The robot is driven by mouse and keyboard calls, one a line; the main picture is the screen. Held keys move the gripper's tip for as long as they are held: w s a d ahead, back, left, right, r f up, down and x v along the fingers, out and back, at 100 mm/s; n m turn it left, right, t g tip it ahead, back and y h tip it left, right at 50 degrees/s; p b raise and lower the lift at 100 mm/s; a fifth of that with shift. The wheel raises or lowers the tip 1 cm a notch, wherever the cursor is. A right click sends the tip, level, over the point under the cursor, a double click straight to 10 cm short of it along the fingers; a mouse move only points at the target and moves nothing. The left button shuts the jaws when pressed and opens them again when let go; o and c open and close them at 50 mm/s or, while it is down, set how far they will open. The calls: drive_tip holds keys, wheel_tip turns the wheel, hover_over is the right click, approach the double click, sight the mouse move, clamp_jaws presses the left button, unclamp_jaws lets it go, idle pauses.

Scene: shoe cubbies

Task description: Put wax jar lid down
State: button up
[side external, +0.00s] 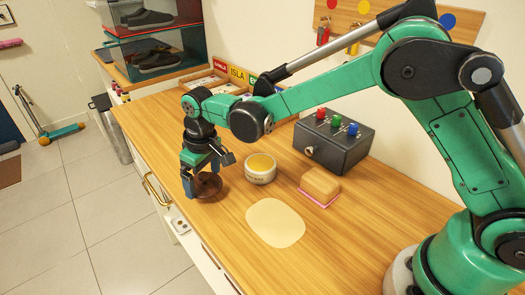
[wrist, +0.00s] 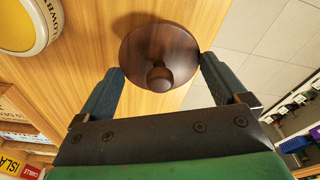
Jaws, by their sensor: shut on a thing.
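The wax jar lid (wrist: 150,42) is a round dark brown wooden disc with a knob. In the wrist view it sits between the two fingertips of my gripper (wrist: 161,68), which is shut on its edges. In the side view the lid (side external: 210,187) shows under my gripper (side external: 203,184), partly hidden by a finger, at or just above the wooden counter; I cannot tell if it touches. The open wax jar (side external: 260,170), white with yellow wax, stands to the right of the lid, apart from it. Part of the jar (wrist: 28,28) shows at upper left in the wrist view.
A pale round mat (side external: 275,222) lies on the counter (side external: 345,235) nearer the camera. A tan block (side external: 320,184) on a pink base and a dark box with coloured knobs (side external: 335,142) stand to the right. The counter's edge is close to the lid's left.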

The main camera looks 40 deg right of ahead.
sight(205, 180)
drive_tip(key=shift+f, duration=1.4)
drive_tip(key=o, duration=0.9)
drive_tip(key=shift+f, duration=0.15)
wheel_tip(205, 180, up, 11)
drive_tip(key=s, duration=0.1)
drive_tip(key=s+d+r+m+t, duration=0.2)
drive_tip(key=s+d+r+t, duration=0.1)
drive_tip(key=s+d+r, duration=0.4)
drive_tip(key=s+d+f+t, duration=0.1)
drive_tip(key=s+d, duration=0.1)
drive_tip(key=s+d+f+m+t, duration=0.1)
drive_tip(key=s+d+f, duration=0.1)
drive_tip(key=s+d+f+m, duration=0.1)
drive_tip(key=s+d, duration=0.2)
drive_tip(key=shift+s+f+t+h, duration=0.1)
drive_tip(key=shift+f+t+h, duration=0.2)
drive_tip(key=shift+t, duration=0.1)
